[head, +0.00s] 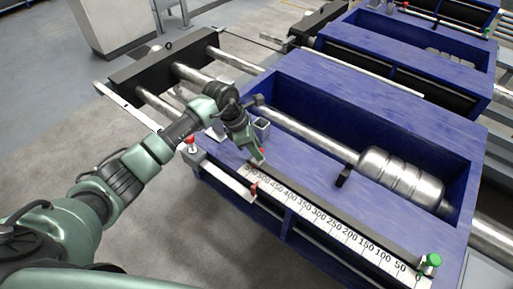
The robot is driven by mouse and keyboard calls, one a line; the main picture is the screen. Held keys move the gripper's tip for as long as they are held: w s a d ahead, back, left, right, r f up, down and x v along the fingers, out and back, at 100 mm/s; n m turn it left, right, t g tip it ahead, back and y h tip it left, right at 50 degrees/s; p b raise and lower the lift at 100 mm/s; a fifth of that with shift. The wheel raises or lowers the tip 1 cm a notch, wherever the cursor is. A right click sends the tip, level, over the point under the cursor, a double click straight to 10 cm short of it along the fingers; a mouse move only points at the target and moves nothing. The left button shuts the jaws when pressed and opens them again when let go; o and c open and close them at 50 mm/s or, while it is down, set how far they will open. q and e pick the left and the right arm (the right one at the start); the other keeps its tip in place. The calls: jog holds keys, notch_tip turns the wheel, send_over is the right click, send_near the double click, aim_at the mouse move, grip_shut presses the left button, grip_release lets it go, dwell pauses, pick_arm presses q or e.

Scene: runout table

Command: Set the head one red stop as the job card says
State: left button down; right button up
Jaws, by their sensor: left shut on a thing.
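A white scale (325,220) runs along the near edge of the blue table, numbered from 0 at the right to beyond 500 at the left. My left gripper (259,156) is at the high-number left end of the scale, shut on a small red part (262,152) that is mostly hidden by the fingers. It looks like the red stop. A second red piece (254,188) sits lower, on the front edge near a white strip. A red knob (191,140) stands on a grey block at the table's left corner. I see no readable job card. My right gripper is out of view.
A green knob (431,260) stands at the scale's 0 end. A shiny ribbed metal cylinder (401,178) lies in the blue trough behind the scale. A small grey box (262,127) stands close behind my left gripper. A second blue table (408,40) is behind.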

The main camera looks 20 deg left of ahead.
pick_arm(q)
jog(key=b, duration=0.2)
send_over(282, 178)
jog(key=shift+r, duration=0.1)
jog(key=c, duration=1.1)
grip_release()
jog(key=shift+a, duration=0.1)
jog(key=b+v, duration=0.1)
jog(key=v, duration=0.6)
jog(key=shift+a+r+b, duration=0.1)
jog(key=shift+r+b, duration=0.25)
